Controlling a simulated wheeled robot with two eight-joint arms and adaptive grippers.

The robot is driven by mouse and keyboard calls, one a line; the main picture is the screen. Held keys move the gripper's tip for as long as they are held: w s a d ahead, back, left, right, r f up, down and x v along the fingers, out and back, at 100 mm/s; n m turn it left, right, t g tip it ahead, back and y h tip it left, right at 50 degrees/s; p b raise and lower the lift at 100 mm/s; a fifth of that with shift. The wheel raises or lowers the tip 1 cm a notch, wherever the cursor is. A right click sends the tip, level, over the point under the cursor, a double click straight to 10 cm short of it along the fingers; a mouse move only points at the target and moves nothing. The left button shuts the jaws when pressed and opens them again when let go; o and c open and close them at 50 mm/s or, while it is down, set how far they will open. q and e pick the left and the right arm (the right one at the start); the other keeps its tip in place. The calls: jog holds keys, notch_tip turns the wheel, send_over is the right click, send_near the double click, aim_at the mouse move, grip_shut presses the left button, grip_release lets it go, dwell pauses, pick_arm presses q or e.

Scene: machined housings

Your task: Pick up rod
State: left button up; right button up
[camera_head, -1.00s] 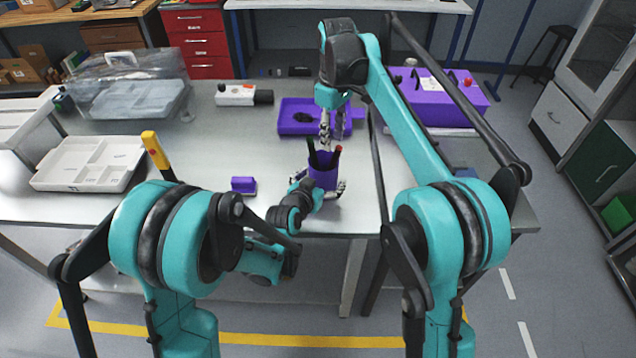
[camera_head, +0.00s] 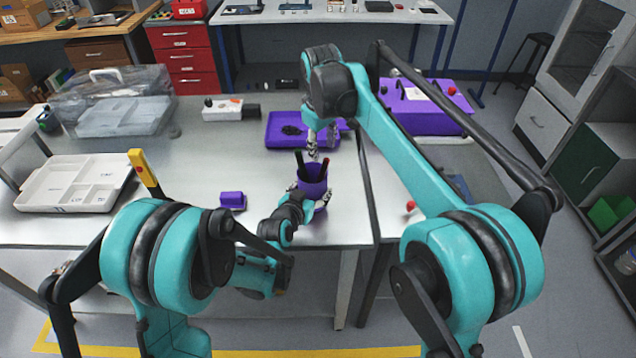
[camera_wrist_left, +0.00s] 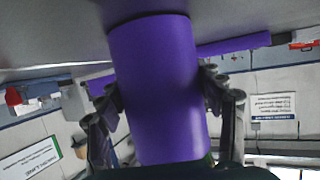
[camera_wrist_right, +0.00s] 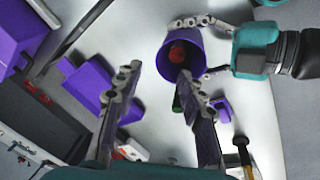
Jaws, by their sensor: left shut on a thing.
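A purple cup (camera_head: 313,180) stands near the table's front edge and holds a dark rod (camera_head: 299,159) and a red-ended rod (camera_head: 326,163). In the right wrist view the red end (camera_wrist_right: 182,52) shows inside the cup's mouth, and a dark green rod (camera_wrist_right: 178,102) leans out beside a finger. My left gripper (camera_wrist_left: 160,100) is shut around the cup's sides. My right gripper (camera_head: 321,140) points down just above the cup, with its fingers apart; the right wrist view shows an open gap between them (camera_wrist_right: 158,85). Contact between finger and rod cannot be told.
A purple tray (camera_head: 275,140) lies behind the cup, and a purple box (camera_head: 425,115) stands back right. A small purple block (camera_head: 232,200) sits left of the cup. A white divided tray (camera_head: 75,183) is at the left. A red knob (camera_head: 410,205) shows right of the cup.

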aim_at(325, 170)
jog(key=t, duration=0.1)
jog(key=m+t, duration=0.1)
jog(key=s+m+t, duration=0.1)
jog(key=shift+d+r, duration=0.25)
jog(key=shift+d, duration=0.15)
jog(key=s+m+t, duration=0.1)
jog(key=s+t, duration=0.1)
jog(key=t, duration=0.1)
jog(key=shift+s+d+r+m, duration=0.1)
jog(key=shift+d+r+m, duration=0.1)
jog(key=shift+r+m, duration=0.15)
jog(key=s+d+f+m+t+y, duration=0.1)
jog(key=s+f+m+t+y, duration=0.15)
jog(key=s+m+t, duration=0.5)
jog(key=w+f+g, duration=0.1)
jog(key=w+f+n, duration=0.1)
jog(key=w, duration=0.1)
jog(key=w+f+n+g, duration=0.1)
jog(key=shift+w+a+g+h, duration=0.15)
jog(key=shift+a+g+h, duration=0.1)
jog(key=shift+a+g, duration=0.1)
jog(key=shift+x, duration=2.65)
jog(key=shift+a, duration=0.15)
grip_shut()
